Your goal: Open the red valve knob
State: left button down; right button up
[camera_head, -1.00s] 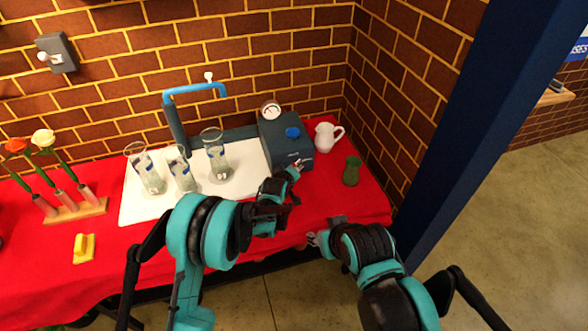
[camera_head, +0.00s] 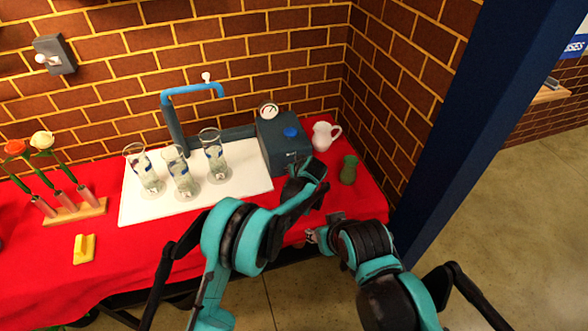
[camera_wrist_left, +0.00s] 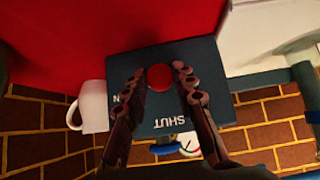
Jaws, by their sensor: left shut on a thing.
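The red valve knob (camera_wrist_left: 160,77) is on the front face of a dark blue-grey box (camera_wrist_left: 190,58), with the word SHUT printed beside it. My left gripper (camera_wrist_left: 160,71) has one finger on each side of the knob and is shut on it. In the head view the box (camera_head: 275,150) stands at the right end of the table. There my left gripper (camera_head: 308,170) is in front of the box and hides the knob. My right gripper (camera_head: 322,233) is by the table's front edge, away from the box; its fingers are too small to read.
Three glass vases (camera_head: 183,178) stand on a white board (camera_head: 135,205) under a blue pipe (camera_head: 175,120). A flower rack (camera_head: 75,213) and yellow block (camera_head: 84,248) are at left.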

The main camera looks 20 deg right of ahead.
dwell(0.5)
pick_arm(q)
jog(key=c, duration=1.2)
grip_release()
jog(key=shift+f, duration=0.1)
jog(key=v, duration=1.2)
